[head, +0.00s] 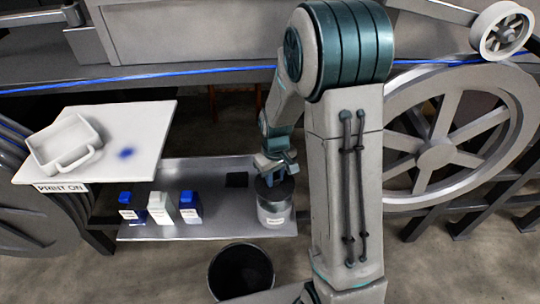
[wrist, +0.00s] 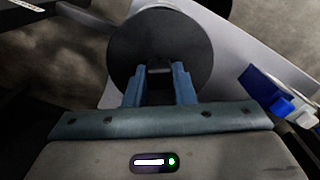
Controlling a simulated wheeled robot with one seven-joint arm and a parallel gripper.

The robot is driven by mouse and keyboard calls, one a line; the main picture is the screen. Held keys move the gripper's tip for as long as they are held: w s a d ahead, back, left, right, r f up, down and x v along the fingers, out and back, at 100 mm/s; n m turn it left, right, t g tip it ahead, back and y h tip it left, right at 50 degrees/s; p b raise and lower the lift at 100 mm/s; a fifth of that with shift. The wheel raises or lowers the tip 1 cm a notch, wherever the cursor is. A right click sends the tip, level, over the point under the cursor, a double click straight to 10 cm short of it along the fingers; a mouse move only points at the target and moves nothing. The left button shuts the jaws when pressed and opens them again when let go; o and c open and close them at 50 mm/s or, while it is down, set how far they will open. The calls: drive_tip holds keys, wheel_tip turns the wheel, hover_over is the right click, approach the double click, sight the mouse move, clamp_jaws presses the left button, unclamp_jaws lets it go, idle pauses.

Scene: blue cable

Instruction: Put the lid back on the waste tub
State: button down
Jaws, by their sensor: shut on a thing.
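The waste tub (head: 272,215) is a grey, labelled round container at the right end of the metal shelf. A dark round lid (head: 266,190) is at its mouth; I cannot tell whether it is fully seated. My gripper (head: 275,168) is directly above the tub, pointing down, shut on the lid's handle. In the wrist view the lid (wrist: 195,45) is a wide black disc with the handle (wrist: 159,69) between my fingertips.
The metal shelf (head: 218,225) also carries blue and white bottles (head: 161,208) at the left and a black square (head: 237,180). A black bin (head: 240,270) stands in front. A white board (head: 140,120) with a tray (head: 65,145) is at left; a spoked wheel (head: 437,153) is at right.

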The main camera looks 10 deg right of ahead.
sight(275, 190)
drive_tip(key=shift+f+b, duration=0.6)
drive_tip(key=shift+f, duration=0.1)
drive_tip(key=shift+f+b, duration=1.8)
drive_tip(key=shift+f, duration=0.7)
drive_tip(key=shift+s+f+b, duration=0.1)
drive_tip(key=shift+f+b, duration=0.05)
drive_tip(key=shift+b, duration=0.2)
drive_tip(key=c, duration=0.7)
unclamp_jaws()
drive_tip(key=shift+o, duration=0.2)
